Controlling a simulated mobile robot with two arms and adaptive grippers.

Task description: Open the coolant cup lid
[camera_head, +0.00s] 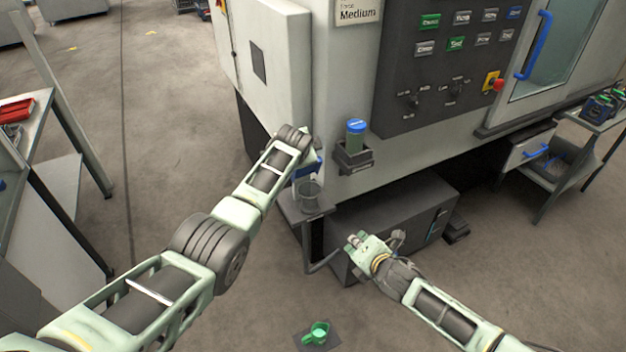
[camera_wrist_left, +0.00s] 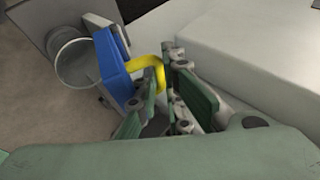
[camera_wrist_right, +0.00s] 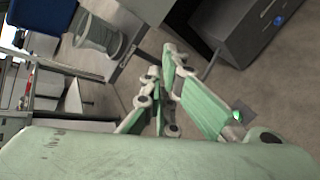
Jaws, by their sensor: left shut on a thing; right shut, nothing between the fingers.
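The clear coolant cup (camera_head: 308,192) stands on a small grey shelf (camera_head: 290,208). The blue lid (camera_wrist_left: 113,66) is swung up beside the mouth of the cup (camera_wrist_left: 76,64), standing steeply on edge, with a yellow handle (camera_wrist_left: 150,66) on its outer side. My left gripper (camera_wrist_left: 167,84) is shut on the yellow handle. In the head view my left wrist hides most of it and part of the lid (camera_head: 306,170). My right gripper (camera_head: 353,243) is shut and empty, below and right of the cup; the cup also shows in the right wrist view (camera_wrist_right: 98,38).
A dark grey cabinet (camera_head: 390,232) stands under the machine. The control panel (camera_head: 450,60) is above.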

